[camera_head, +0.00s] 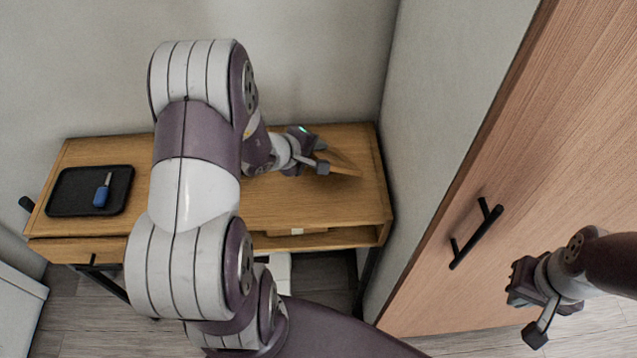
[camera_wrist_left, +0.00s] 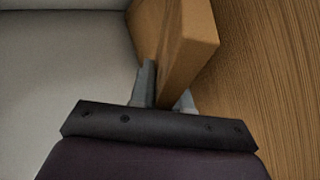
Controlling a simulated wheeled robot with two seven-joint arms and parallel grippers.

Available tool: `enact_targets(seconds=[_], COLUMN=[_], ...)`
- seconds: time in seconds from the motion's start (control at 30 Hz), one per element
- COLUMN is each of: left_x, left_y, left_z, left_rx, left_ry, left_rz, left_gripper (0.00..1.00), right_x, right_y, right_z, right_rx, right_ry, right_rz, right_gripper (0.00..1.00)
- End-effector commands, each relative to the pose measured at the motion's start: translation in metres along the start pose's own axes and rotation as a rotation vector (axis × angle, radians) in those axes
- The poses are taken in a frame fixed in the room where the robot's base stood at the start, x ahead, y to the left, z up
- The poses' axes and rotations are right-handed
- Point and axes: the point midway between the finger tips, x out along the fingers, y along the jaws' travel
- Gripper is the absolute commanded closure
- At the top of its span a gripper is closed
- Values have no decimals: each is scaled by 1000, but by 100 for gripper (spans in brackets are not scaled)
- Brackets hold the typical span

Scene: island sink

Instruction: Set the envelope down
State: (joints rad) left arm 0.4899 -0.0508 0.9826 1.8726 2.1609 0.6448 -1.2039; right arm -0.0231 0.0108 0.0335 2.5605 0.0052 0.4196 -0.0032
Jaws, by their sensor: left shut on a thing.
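The envelope (camera_wrist_left: 190,40) is tan and fairly thick, and stands on edge between the fingers of my left gripper (camera_wrist_left: 166,92) in the left wrist view. My left gripper is shut on it. In the head view the envelope (camera_head: 344,166) shows as a thin brown shape at the right part of the wooden desk (camera_head: 290,205), beside my left gripper (camera_head: 314,150), which partly hides it. I cannot tell whether its lower edge touches the desktop. My right gripper (camera_head: 522,284) hangs at the lower right, away from the desk; its fingers are unclear.
A black tray (camera_head: 72,190) holding a blue-handled tool (camera_head: 102,192) lies at the desk's left. The desk's open shelf (camera_head: 320,240) holds a pale item. A wall stands close to its right, then a wooden door (camera_head: 450,190) with a black handle (camera_head: 476,238). My left arm covers the desk's middle.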

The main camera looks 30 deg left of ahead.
Motion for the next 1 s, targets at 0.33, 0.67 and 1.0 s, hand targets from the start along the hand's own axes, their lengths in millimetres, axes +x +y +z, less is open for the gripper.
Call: enact_targets(seconds=[0.33,0.67,1.0], left_x=[1,-4,-61], left_y=[-1,0,2], left_z=[0,0,-1], left_rx=[0,0,-1], left_ry=[0,1,3], left_rz=[-1,0,0], left_gripper=[66,66,66], right_x=[3,0,-24], right_y=[0,0,0], right_z=[0,0,-3], right_rx=[0,0,0], right_ry=[1,1,1], right_rz=[0,0,0], right_gripper=[100,100,100])
